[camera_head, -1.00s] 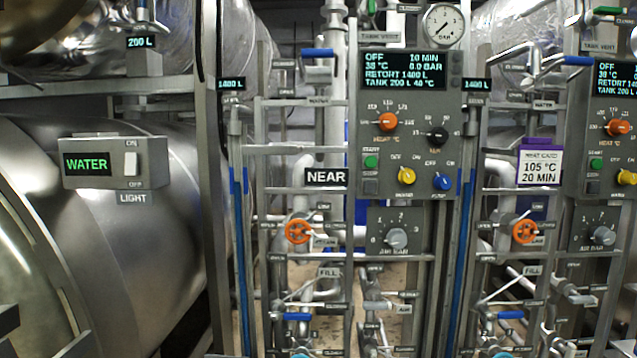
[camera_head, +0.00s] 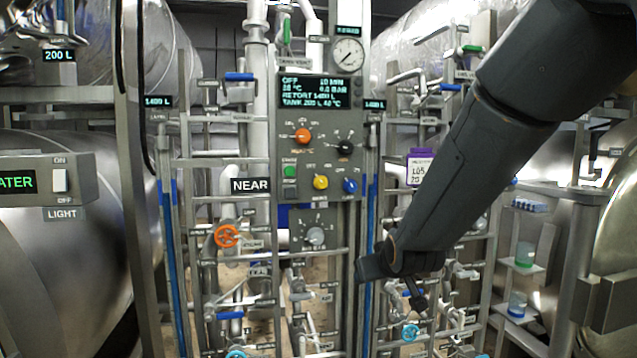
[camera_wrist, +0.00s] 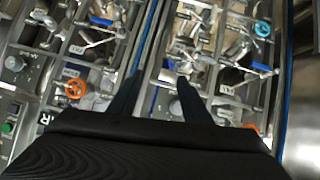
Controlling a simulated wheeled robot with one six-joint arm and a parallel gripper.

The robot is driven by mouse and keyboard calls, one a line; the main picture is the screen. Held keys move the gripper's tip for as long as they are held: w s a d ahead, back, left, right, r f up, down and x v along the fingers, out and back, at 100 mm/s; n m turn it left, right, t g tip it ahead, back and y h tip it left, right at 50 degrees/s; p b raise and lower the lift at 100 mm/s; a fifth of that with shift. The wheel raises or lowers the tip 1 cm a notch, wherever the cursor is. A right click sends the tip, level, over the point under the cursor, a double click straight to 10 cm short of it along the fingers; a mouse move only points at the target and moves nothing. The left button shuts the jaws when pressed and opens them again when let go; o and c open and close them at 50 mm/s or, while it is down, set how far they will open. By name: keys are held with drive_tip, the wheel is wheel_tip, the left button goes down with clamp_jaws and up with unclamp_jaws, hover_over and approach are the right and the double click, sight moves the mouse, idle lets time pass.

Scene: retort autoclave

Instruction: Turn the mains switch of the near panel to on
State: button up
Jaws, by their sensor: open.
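The near panel (camera_head: 263,150) stands upright left of my arm in the head view, with a NEAR sign (camera_head: 250,185) at its left. Its display reads OFF. A yellow knob (camera_head: 320,182) and a blue knob (camera_head: 351,186) sit in its lower row, each with small OFF/ON marks. The yellow one seems to be the mains switch; its label is too small to read surely. My gripper (camera_head: 417,297) is below and right of the panel, apart from it. In the wrist view its two fingers (camera_wrist: 157,95) are spread and empty, facing pipework.
An orange knob (camera_head: 303,136), black knob (camera_head: 345,147) and green button (camera_head: 290,171) surround the yellow knob. An air dial (camera_head: 315,235) sits below. An orange valve wheel (camera_head: 227,236) and blue-handled pipes stand left.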

sight(323, 185)
drive_tip(key=w+a+r+n+t+y, duration=0.1)
drive_tip(key=w+a+r+t, duration=0.15)
drive_tip(key=r, duration=0.35)
drive_tip(key=w+a+r+n+t+y+p, duration=0.1)
drive_tip(key=w+a+r+t, duration=0.1)
drive_tip(key=w+a+r, duration=0.3)
drive_tip(key=w+a+r+t+y, duration=0.1)
drive_tip(key=a+r+t, duration=0.15)
drive_tip(key=r, duration=0.45)
drive_tip(key=shift+g, duration=0.3)
drive_tip(key=shift+p+x, duration=1.4)
drive_tip(key=shift+x, duration=2.7)
drive_tip(key=c, duration=1)
drive_tip(key=shift+c, duration=0.2)
